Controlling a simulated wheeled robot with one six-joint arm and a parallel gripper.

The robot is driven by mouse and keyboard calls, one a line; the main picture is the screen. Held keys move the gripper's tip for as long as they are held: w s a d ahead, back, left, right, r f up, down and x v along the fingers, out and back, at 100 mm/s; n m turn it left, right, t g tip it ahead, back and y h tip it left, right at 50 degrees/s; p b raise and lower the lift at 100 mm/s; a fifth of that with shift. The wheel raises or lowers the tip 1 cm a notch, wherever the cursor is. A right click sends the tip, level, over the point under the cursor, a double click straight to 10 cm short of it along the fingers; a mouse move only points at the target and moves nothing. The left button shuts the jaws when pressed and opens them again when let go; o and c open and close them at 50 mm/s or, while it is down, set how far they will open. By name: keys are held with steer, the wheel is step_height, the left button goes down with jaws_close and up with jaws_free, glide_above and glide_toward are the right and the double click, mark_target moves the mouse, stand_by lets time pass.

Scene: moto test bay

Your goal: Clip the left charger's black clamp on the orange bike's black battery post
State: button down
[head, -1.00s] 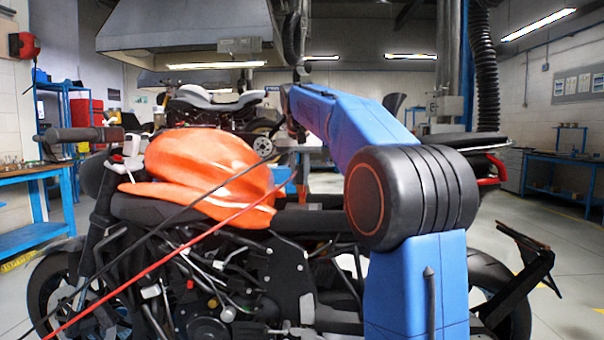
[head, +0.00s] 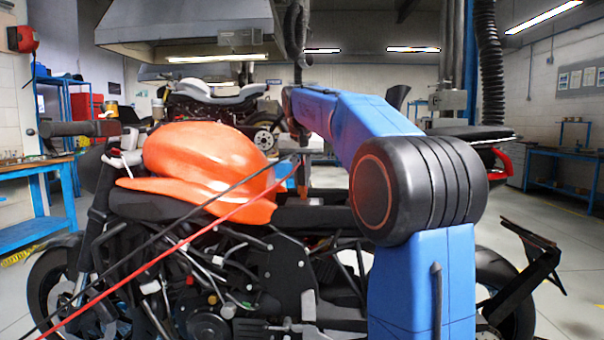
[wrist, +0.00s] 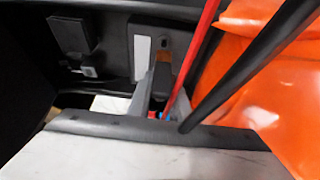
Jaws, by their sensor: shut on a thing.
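The orange bike (head: 205,160) stands side-on in front of me, with its orange tank also at the right of the wrist view (wrist: 270,75). In the wrist view my gripper (wrist: 162,88) points at the dark seat area beside the tank. Its grey fingers are shut on a dark piece, apparently the black clamp (wrist: 163,80). A black cable (wrist: 255,60) runs down to the gripper, with a red cable (wrist: 203,35) beside it. In the head view the black cable (head: 160,232) crosses the bike. The black battery post cannot be made out; the fingers and cables hide part of that area.
A second bike (head: 215,105) stands behind. Blue workbenches stand at left (head: 40,190) and right (head: 560,170). A grey hood (head: 185,30) hangs above. Both cables stretch from the lower left across the bike. Open floor lies at the right.

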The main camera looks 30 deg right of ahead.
mark_target(302, 190)
steer(key=shift+f, duration=1.6)
steer(key=shift+f, duration=0.65)
stand_by(1.1)
steer(key=c, duration=1.5)
jaws_free()
steer(key=shift+c, duration=0.2)
steer(key=shift+r, duration=0.1)
steer(key=v, duration=1.7)
steer(key=shift+a, duration=0.2)
steer(key=shift+s+r, duration=0.1)
